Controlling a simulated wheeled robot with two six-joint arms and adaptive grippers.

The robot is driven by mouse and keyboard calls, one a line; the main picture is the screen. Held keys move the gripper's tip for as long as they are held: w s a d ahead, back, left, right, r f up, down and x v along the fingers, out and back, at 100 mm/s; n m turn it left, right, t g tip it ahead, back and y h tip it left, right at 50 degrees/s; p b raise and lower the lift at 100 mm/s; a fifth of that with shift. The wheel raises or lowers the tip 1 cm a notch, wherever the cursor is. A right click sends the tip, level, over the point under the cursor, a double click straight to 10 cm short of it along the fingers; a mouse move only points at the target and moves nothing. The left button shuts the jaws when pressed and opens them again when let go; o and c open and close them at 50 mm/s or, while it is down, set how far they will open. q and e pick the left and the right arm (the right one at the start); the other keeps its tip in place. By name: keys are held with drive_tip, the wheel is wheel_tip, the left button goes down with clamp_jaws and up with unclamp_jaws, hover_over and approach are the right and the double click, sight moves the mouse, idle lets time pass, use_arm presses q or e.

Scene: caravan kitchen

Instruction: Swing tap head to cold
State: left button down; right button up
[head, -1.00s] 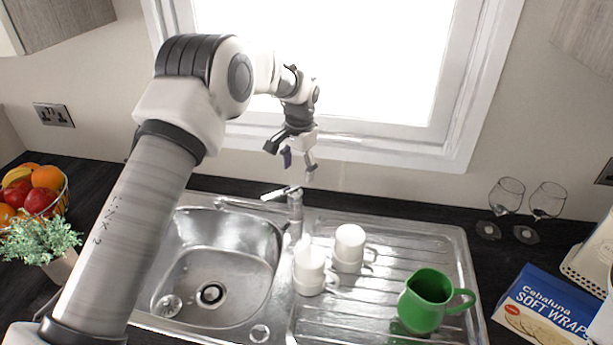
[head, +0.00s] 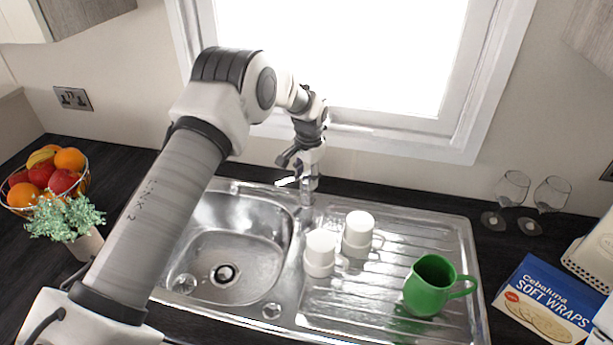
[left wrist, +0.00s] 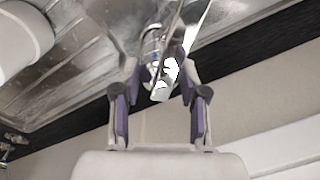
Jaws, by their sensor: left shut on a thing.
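The chrome tap (head: 307,196) stands at the back of the steel sink, between the bowl and the drainer. My left gripper (head: 304,178) is at the top of the tap, reaching down from above. In the left wrist view my left gripper (left wrist: 157,82) has its purple-padded fingers on both sides of the shiny tap head (left wrist: 163,76), shut on it. The gripper hides part of the tap head in the head view. I cannot tell which way the tap head is set. My right gripper is not in view.
The sink bowl (head: 208,240) is empty. White mugs (head: 320,247) and a green jug (head: 427,285) stand on the drainer (head: 400,232). Two wine glasses (head: 512,188) and a wraps box (head: 548,300) are at right; a fruit bowl (head: 84,184) and plant (head: 65,219) at left.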

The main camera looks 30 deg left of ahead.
use_arm(q)
drive_tip(key=shift+f+n, duration=0.2)
drive_tip(key=shift+n, duration=0.1)
drive_tip(key=n, duration=0.3)
drive_tip(key=shift+d+n, duration=0.1)
drive_tip(key=shift+n, duration=0.2)
drive_tip(key=n, duration=0.3)
drive_tip(key=shift+n, duration=0.3)
drive_tip(key=n, duration=0.4)
drive_tip(key=shift+d+n+g+b, duration=0.1)
drive_tip(key=shift+n+g+b, duration=0.2)
drive_tip(key=shift+w+n, duration=0.1)
drive_tip(key=shift+n, duration=1.6)
drive_tip(key=shift+f, duration=0.1)
